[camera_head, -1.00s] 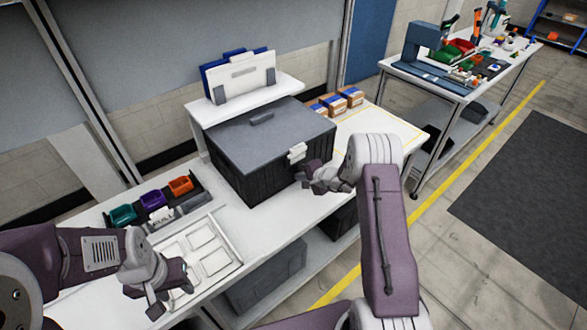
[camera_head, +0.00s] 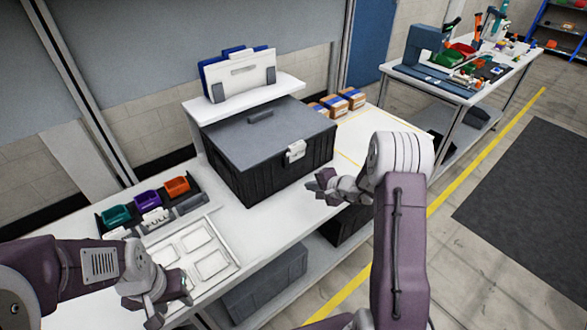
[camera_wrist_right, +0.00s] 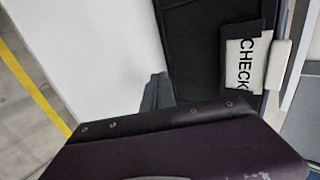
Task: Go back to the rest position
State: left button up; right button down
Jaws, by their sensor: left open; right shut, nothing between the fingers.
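My right gripper (camera_head: 324,184) is shut and empty, in front of the black case's right side and apart from it. In the right wrist view a dark part of my gripper (camera_wrist_right: 157,92) shows at the centre. My left gripper (camera_head: 168,306) is open and empty near the front edge of the bench, by the white tray (camera_head: 232,262). The black case (camera_head: 250,175) stands on the bench with its grey lid shut. A white tag (camera_head: 295,150) is at the lid's front edge; in the right wrist view the tag (camera_wrist_right: 246,62) reads "CHECK".
Teal (camera_head: 116,214), purple (camera_head: 147,200) and orange (camera_head: 176,187) bins stand left of the case. A white shelf with folders (camera_head: 240,72) is behind it, small cartons (camera_head: 350,97) behind right. Another bench (camera_head: 455,92) stands further right. Floor in front is clear.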

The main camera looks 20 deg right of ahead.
jog(key=s+a+n+g, duration=0.1)
jog(key=s+a, duration=0.1)
jog(key=s+a+r+n+g+y, duration=0.1)
jog(key=s+a, duration=0.2)
jog(key=s+a+n+g, duration=0.1)
jog(key=s+a+n, duration=0.1)
jog(key=a, duration=0.1)
jog(key=shift+s+r+g+y, duration=0.25)
jog(key=shift+g+y, duration=0.05)
jog(key=shift+y, duration=0.1)
jog(key=s+a, duration=0.1)
jog(key=s, duration=0.1)
jog(key=s+a+n+g, duration=0.1)
jog(key=s, duration=0.1)
jog(key=s+n+g, duration=0.1)
jog(key=s, duration=0.1)
jog(key=shift+s+a+r, duration=0.1)
jog(key=shift+a+r, duration=0.1)
jog(key=shift+a, duration=0.2)
jog(key=s+d+n+g+h, duration=0.1)
jog(key=s+d+n+h, duration=0.1)
jog(key=s, duration=0.5)
jog(key=s+d+r+n+g+h, duration=0.1)
jog(key=s+n+h, duration=0.2)
jog(key=s+n, duration=0.2)
jog(key=shift+s+d+r+g, duration=0.3)
jog(key=shift+s+d+g, duration=0.1)
jog(key=shift+s, duration=0.85)
